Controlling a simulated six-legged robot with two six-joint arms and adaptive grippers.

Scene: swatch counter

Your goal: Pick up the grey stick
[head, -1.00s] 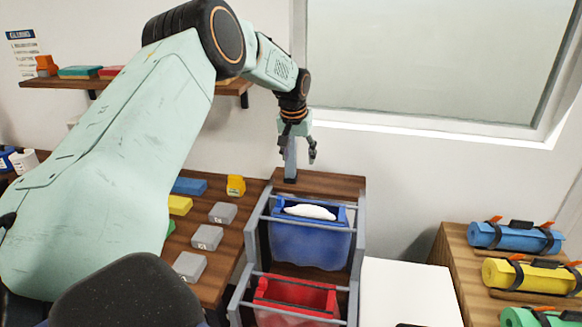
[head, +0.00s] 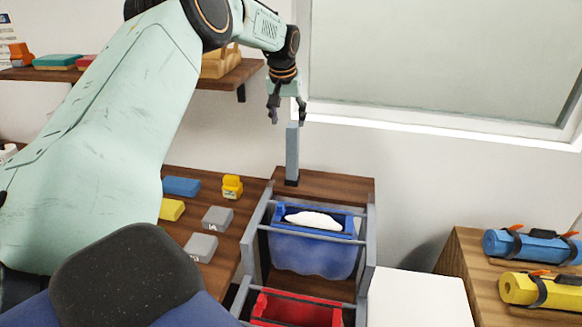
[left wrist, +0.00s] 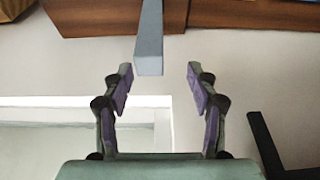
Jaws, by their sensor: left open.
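The grey stick (head: 292,152) stands upright on the brown wooden top behind the bins, its foot in a small dark base. My left gripper (head: 287,117) is open just above the stick's top end, with its fingers pointing down. In the left wrist view the stick (left wrist: 149,45) comes in from the top edge, and its near end lies just beyond the gap between the open fingertips (left wrist: 160,72), nearer the left finger. Nothing is between the fingers. My right gripper does not show in either view.
A blue bin (head: 312,255) with a white item in it and a red bin (head: 295,308) hang in a grey rack in front of the stick. Blocks, such as a yellow one (head: 232,186), lie on the counter to the left. The window ledge (head: 450,145) is behind.

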